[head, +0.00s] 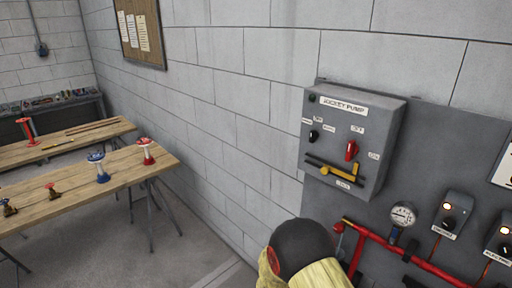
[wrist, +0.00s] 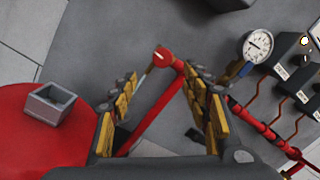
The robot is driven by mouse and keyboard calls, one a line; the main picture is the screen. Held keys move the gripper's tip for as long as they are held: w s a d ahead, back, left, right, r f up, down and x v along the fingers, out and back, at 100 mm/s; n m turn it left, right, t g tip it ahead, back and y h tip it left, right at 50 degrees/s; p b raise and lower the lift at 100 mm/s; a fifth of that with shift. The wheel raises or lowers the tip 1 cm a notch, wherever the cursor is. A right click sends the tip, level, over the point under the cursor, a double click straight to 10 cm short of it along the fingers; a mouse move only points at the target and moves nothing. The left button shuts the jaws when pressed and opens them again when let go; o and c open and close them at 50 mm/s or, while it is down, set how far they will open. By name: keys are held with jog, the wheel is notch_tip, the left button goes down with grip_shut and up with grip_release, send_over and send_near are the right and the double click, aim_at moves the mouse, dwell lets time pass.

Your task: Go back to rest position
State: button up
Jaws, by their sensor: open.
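My gripper (wrist: 165,88) is open in the wrist view, its two yellow-padded fingers spread apart with nothing held between them. A red pipe (wrist: 155,120) shows in the gap between the fingers, beyond them; I cannot tell how far. The fingertips do not show in the head view. The grey jockey pump box (head: 362,115) hangs on the wall panel in the head view. It has a red knob (head: 351,150), a black knob (head: 313,135) and a yellow handle (head: 350,170).
A pressure gauge (head: 403,215) and red piping (head: 400,254) are at the lower right, beside small switch boxes (head: 452,214). A large red body (wrist: 40,130) fills the wrist view's left. A wooden table (head: 120,180) with valves stands at left; floor shows beside it.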

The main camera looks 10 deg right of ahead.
jog(key=s+d+f+m+g+y+b, duration=0.1)
jog(key=s+f+m+g+y, duration=0.1)
jog(key=s+m+g, duration=0.7)
jog(key=s+d+f+m+g+y, duration=0.2)
jog(key=s+m+g, duration=0.3)
jog(key=s+m, duration=0.7)
jog(key=s+a+r+m+t+y+b, duration=0.25)
jog(key=s+a+r+m+y, duration=0.35)
jog(key=s+a+m+y, duration=0.4)
jog(key=a+r+m+t+b, duration=0.1)
jog(key=r+t+b, duration=0.1)
jog(key=r, duration=0.3)
jog(key=a+r+m+t+y+b, duration=0.1)
jog(key=a+r+t+b, duration=0.1)
jog(key=r, duration=0.4)
jog(key=shift+t, duration=0.75)
jog(key=shift+c, duration=0.6)
